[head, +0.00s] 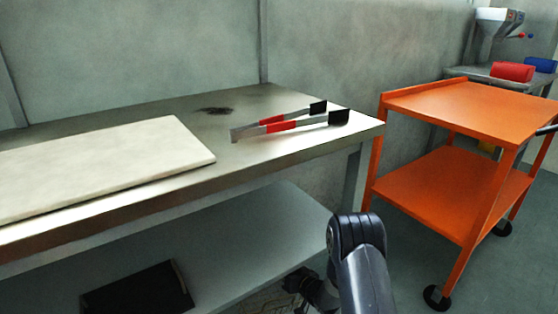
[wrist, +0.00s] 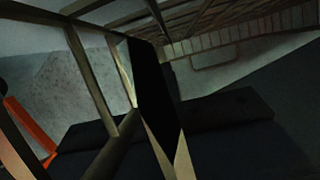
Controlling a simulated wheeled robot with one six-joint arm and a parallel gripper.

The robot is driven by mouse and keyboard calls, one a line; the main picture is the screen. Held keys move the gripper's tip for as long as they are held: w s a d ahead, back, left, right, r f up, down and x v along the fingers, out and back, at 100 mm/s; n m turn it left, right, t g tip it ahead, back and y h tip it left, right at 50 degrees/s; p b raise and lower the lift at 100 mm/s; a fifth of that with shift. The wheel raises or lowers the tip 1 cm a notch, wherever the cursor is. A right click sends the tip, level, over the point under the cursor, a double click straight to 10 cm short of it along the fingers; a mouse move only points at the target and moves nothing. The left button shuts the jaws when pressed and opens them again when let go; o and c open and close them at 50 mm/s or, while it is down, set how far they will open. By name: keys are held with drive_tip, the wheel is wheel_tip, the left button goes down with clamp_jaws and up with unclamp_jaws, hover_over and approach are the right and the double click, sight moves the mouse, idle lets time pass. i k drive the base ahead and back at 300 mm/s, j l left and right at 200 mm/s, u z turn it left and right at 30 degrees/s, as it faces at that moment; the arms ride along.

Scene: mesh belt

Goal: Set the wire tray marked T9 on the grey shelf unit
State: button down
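My gripper (head: 308,288) is low in the head view, in front of the bench's lower shelf and partly hidden by my arm. A patch of wire mesh (head: 262,301) shows beside it at the bottom edge; most of it is out of frame. In the wrist view, wire mesh (wrist: 225,40) and pale metal bars (wrist: 88,65) lie very close to the camera, with dark gripper parts below. This looks like a wire tray, but no T9 mark is readable. Whether the fingers are closed on it is unclear. No grey shelf unit can be made out for certain.
A steel bench (head: 250,95) bears a white board (head: 100,165) and red-handled tongs (head: 290,122). A dark flat object (head: 140,290) lies on its lower shelf (head: 270,225). An orange cart (head: 465,105) stands right, its shelves empty. Behind it, a machine and red roll (head: 512,72) occupy another table.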

sight(253, 235)
drive_tip(key=k+l, duration=0.75)
